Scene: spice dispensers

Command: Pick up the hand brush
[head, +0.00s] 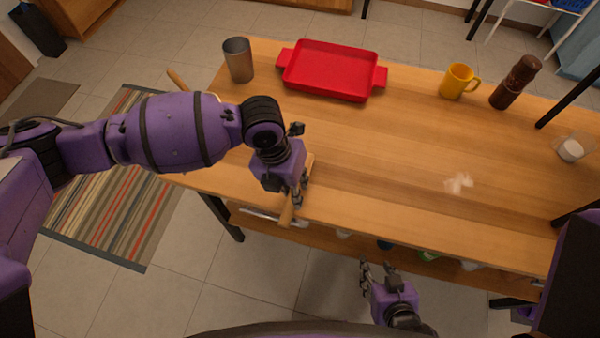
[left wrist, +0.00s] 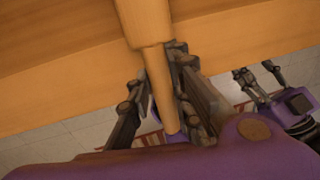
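The hand brush (head: 287,216) lies at the front edge of the wooden table, its light wooden handle sticking out over the edge. My left gripper (head: 297,198) is above it and hides most of the brush. In the left wrist view the handle (left wrist: 157,85) runs between the two fingers of my left gripper (left wrist: 160,72), which sit close against both its sides. The bristles are hidden. My right gripper (head: 377,270) is open and empty, low in front of the table; it also shows in the left wrist view (left wrist: 256,76).
The table (head: 390,140) holds a grey cup (head: 238,60), a red tray (head: 332,70), a yellow mug (head: 458,81), a dark brown grinder (head: 515,82) and a small white-filled glass (head: 571,149). White crumbs (head: 459,183) lie on the right half. Mid-table is clear.

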